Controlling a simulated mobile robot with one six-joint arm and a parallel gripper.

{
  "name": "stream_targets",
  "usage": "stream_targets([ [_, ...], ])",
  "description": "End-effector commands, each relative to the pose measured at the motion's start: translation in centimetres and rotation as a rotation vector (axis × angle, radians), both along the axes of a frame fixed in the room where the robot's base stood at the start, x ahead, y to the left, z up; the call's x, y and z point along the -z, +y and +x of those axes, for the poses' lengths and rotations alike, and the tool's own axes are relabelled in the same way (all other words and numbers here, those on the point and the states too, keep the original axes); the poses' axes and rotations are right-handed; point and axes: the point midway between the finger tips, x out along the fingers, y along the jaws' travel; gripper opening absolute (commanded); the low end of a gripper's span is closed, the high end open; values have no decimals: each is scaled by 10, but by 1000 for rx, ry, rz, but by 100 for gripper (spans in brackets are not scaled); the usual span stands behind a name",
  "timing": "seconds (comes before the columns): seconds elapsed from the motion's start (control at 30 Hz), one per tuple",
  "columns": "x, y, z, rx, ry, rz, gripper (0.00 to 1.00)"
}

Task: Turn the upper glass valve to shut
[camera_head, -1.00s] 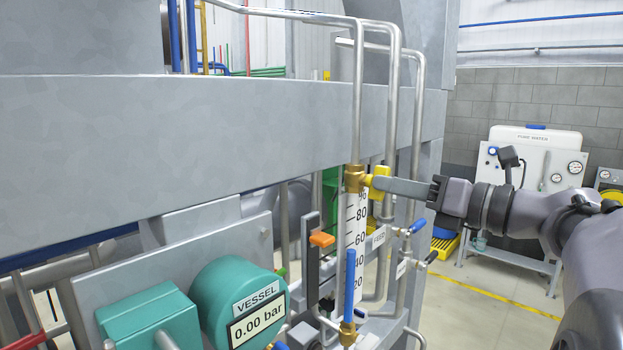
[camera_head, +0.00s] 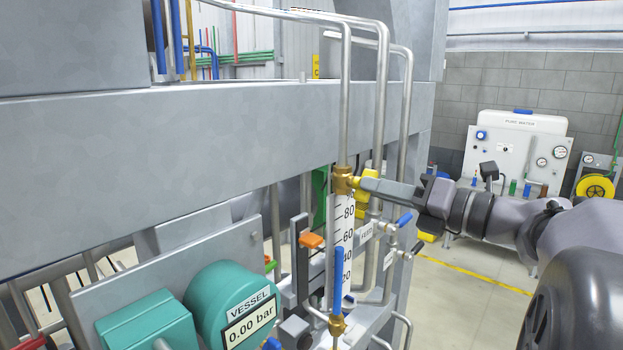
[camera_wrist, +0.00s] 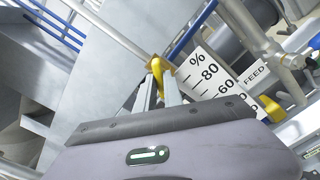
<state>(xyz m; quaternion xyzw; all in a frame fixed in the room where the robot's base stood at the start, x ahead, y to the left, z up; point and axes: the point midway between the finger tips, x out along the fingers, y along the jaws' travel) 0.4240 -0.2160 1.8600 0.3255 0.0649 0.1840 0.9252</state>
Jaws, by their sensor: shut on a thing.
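The upper glass valve is a brass body (camera_head: 344,180) with a yellow handle (camera_head: 367,178), at the top of the white level scale (camera_head: 341,232). The handle sticks out to the right of the brass body in the head view. My gripper (camera_head: 373,184) reaches in from the right and is shut on the yellow handle. In the wrist view the yellow handle (camera_wrist: 157,70) sits between my two fingertips (camera_wrist: 158,88), with the brass body just behind. The fingers hide part of the handle, so its exact angle is hard to tell.
Steel pipes (camera_head: 379,110) run close behind the valve. A grey beam (camera_head: 200,140) crosses left. Open floor lies right.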

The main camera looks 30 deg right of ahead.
Motion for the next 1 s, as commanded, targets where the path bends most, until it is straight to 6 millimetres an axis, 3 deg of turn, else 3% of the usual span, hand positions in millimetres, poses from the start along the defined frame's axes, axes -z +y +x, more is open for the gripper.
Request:
stream_targets([
  [0.17, -2, 0, 0, 0, 42, 113, 0],
  [0.4, -2, 0, 0, 0, 52, 137, 0],
  [0.6, -2, 0, 0, 0, 186, 460, 0],
  [0.87, -2, 0, 0, 0, 200, 494, 0],
  [1.0, -2, 0, 0, -1, 296, 724, 0],
])
